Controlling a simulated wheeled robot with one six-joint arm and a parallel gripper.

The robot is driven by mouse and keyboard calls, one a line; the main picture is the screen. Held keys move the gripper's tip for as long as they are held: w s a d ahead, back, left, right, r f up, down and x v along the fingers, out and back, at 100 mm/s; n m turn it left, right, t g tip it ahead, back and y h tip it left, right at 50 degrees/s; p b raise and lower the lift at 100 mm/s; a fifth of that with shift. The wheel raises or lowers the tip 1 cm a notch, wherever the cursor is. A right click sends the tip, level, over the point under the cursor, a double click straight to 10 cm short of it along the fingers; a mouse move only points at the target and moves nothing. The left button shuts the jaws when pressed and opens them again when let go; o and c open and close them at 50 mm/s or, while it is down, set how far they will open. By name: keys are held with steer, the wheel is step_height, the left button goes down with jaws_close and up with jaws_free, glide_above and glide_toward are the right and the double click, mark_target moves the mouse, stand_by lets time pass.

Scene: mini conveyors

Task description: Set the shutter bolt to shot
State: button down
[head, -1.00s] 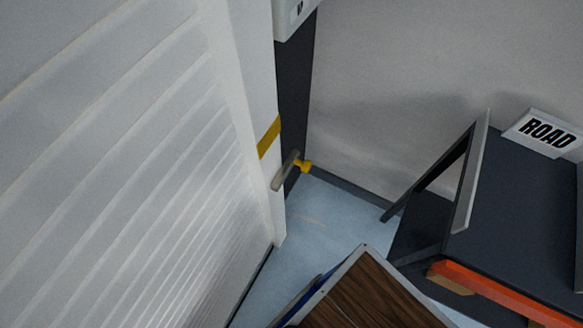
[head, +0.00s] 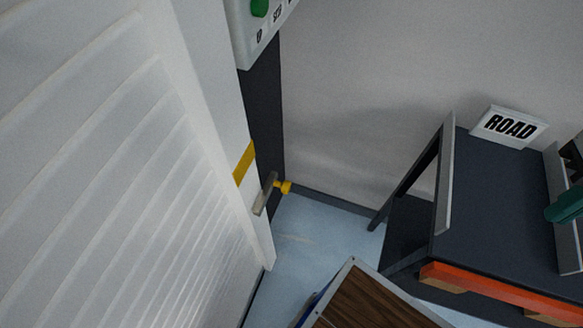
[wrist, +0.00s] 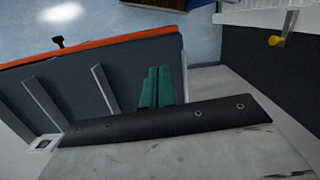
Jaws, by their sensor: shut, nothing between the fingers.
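The shutter bolt (head: 265,194) is a grey bar with a yellow knob (head: 286,187). It sits low on the white shutter's edge beside a dark post, below a yellow band (head: 244,163). In the wrist view the yellow knob (wrist: 275,40) shows at the upper right against dark metal. My gripper (wrist: 158,70) has teal fingers that lie together, shut and empty. It is over the dark lane, well apart from the bolt. In the head view its teal tip (head: 562,208) just enters at the right edge. I cannot tell how far the bolt has slid.
The white slatted shutter (head: 100,180) fills the left. A control box (head: 260,35) with a green button is above the bolt. A wood-topped surface (head: 365,305) is at the bottom.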

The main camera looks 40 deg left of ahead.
steer(key=a+f, duration=0.5)
steer(key=a, duration=0.8)
steer(key=w+a+f+m, duration=0.1)
steer(key=a+f, duration=0.4)
steer(key=a, duration=0.9)
steer(key=a+f+m, duration=0.1)
steer(key=a+f, duration=0.5)
steer(key=a, duration=0.7)
steer(key=shift+w+a+g, duration=0.25)
steer(key=shift+w+g, duration=0.05)
steer(key=shift+f, duration=0.1)
steer(key=s+d+f, duration=0.1)
steer(key=s+f, duration=0.4)
steer(key=f, duration=0.6)
steer(key=shift+s+f, duration=0.2)
steer(key=shift+f, duration=0.05)
